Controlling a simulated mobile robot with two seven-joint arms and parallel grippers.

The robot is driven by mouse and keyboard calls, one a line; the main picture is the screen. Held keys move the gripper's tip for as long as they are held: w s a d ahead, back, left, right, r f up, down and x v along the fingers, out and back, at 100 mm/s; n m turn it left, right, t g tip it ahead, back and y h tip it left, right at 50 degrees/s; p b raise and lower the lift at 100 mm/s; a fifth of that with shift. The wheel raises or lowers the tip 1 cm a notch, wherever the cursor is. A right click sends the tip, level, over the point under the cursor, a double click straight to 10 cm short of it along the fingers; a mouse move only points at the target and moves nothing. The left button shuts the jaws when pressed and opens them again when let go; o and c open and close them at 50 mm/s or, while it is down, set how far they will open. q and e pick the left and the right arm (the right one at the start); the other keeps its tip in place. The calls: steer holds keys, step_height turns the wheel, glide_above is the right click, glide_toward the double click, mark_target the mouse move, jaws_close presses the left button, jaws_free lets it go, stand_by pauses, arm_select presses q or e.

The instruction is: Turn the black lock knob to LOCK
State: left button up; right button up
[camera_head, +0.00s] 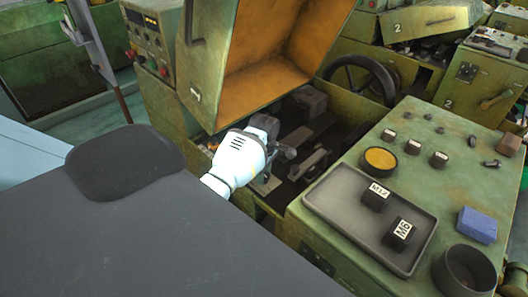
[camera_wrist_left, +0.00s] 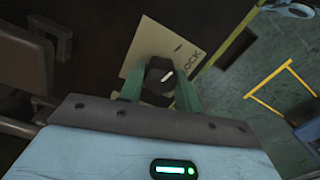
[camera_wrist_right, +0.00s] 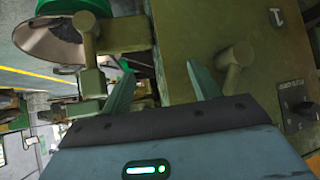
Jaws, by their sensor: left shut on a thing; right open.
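The black lock knob (camera_wrist_left: 158,72) sits on a pale plate (camera_wrist_left: 143,50) in the left wrist view. The plate carries a partly visible word ending in "OCK" to the right of the knob. A short white line on the knob slants toward the upper right. My left gripper (camera_wrist_left: 160,84) is shut on the knob, one green finger on each side. In the head view its white wrist (camera_head: 238,157) reaches into the open machine, and the knob is hidden there. My right gripper (camera_wrist_right: 159,68) is open, with no object between its fingertips.
An open green cover with orange lining (camera_head: 285,50) stands above the left arm. A grey tray (camera_head: 330,203) with blocks marked M12 and M6 lies on the machine top. In the right wrist view, a handle (camera_wrist_right: 236,65) is close to one finger, with another black knob (camera_wrist_right: 303,108) at right.

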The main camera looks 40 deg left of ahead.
arm_select(q)
steer(key=o, duration=1)
steer(key=shift+c, duration=0.2)
steer(key=shift+r, duration=0.1)
steer(key=shift+r, duration=3.85)
